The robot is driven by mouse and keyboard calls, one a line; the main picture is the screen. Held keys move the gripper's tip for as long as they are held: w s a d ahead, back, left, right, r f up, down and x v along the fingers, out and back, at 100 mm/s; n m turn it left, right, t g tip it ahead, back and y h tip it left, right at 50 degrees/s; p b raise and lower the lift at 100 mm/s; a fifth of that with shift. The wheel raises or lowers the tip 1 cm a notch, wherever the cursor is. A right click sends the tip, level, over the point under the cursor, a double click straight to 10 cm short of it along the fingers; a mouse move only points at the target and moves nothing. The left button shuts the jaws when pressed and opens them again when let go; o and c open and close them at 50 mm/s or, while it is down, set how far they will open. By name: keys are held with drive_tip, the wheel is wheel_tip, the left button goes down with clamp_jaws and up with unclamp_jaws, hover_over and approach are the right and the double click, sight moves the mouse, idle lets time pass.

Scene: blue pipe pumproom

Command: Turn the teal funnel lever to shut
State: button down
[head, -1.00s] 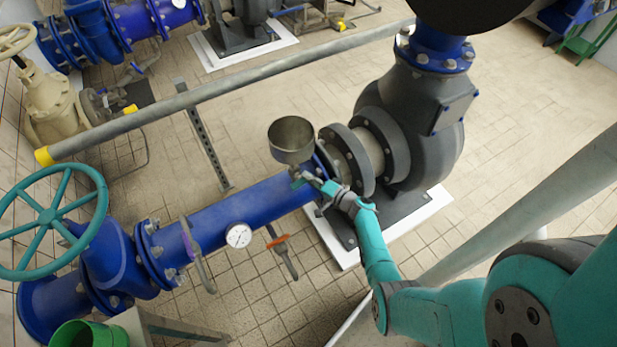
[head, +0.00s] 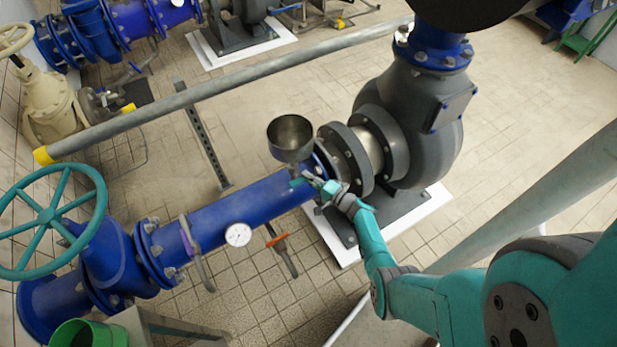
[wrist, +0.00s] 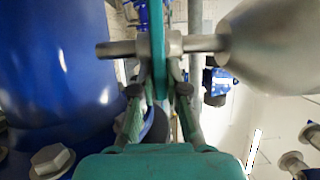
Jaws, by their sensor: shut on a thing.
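The steel funnel (head: 289,136) stands on a short stem at the blue pipe, near the pump flange. The funnel also fills the upper right of the wrist view (wrist: 275,45). The teal funnel lever (wrist: 158,50) shows edge-on there, running upright beside the valve stem between funnel and pipe. In the head view the lever (head: 296,182) is a small teal piece below the funnel. My gripper (wrist: 158,95) has one finger on each side of the lever and is shut on it. In the head view my gripper (head: 312,178) reaches the lever from the right, partly hiding it.
The blue pipe (head: 240,212) runs beneath the lever, with a white gauge (head: 238,235) and an orange-handled valve (head: 277,241) to the left. The dark grey pump (head: 415,125) stands close on the right. A grey rail (head: 230,85) crosses behind the funnel.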

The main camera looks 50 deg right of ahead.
drive_tip(key=c, duration=1.2)
unclamp_jaws()
drive_tip(key=shift+s+a+f, duration=0.1)
drive_tip(key=shift+a+f, duration=0.15)
drive_tip(key=shift+a, duration=0.3)
drive_tip(key=shift+d+r, duration=0.1)
drive_tip(key=shift+d, duration=0.05)
drive_tip(key=s+d, duration=0.1)
drive_tip(key=s, duration=1.1)
drive_tip(key=shift+d, duration=0.2)
drive_tip(key=shift+w, duration=0.1)
